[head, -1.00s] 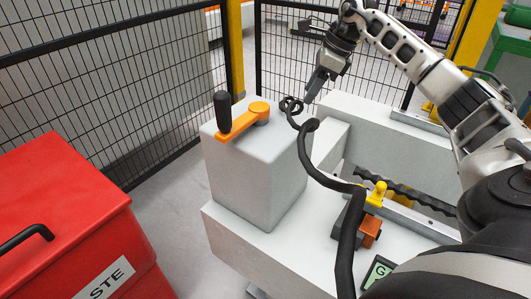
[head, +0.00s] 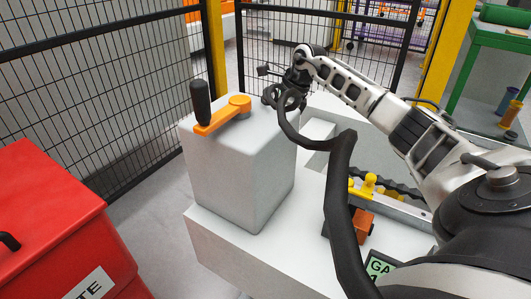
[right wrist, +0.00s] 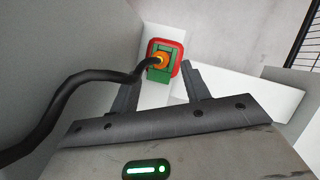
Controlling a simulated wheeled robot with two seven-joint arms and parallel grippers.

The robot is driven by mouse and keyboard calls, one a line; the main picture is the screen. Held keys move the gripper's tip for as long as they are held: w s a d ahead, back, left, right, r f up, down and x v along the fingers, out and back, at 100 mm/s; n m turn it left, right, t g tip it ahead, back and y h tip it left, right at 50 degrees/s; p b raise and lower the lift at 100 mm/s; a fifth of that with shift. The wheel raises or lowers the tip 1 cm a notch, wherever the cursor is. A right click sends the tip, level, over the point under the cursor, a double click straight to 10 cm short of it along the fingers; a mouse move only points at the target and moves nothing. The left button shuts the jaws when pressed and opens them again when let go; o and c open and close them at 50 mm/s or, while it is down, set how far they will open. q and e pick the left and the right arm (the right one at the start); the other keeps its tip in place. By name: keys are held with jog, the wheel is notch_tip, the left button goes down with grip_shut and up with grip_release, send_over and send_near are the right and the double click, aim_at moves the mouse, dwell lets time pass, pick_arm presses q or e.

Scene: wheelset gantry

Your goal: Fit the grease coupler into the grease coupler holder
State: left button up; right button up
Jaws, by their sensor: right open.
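In the right wrist view a black hose (right wrist: 75,85) ends in a small orange and yellow fitting (right wrist: 157,61), apparently the grease coupler. It lies against a green block (right wrist: 161,75) framed by a red plate (right wrist: 178,50). Whether this green and red part is the holder, and whether the coupler is seated in it, I cannot tell. My right gripper (right wrist: 163,66) is open, its fingers on either side of the green block in the picture, with nothing clearly between them. In the head view my right gripper (head: 280,84) is beyond the grey block, partly hidden by hose loops. My left gripper is out of view.
A grey block (head: 235,175) with an orange lever (head: 222,116) and black handle stands left of my right arm. A red bin (head: 50,220) is at left; mesh fencing (head: 100,90) stands behind.

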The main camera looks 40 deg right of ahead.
jog(key=b+x, duration=0.1)
jog(key=x, duration=0.2)
jog(key=shift+f, duration=0.1)
jog(key=shift+w+a+f, duration=0.1)
jog(key=shift+f, duration=0.15)
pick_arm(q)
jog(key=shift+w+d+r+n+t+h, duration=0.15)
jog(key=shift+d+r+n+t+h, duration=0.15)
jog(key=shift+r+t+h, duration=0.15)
pick_arm(e)
grip_shut()
jog(key=shift+r, duration=0.1)
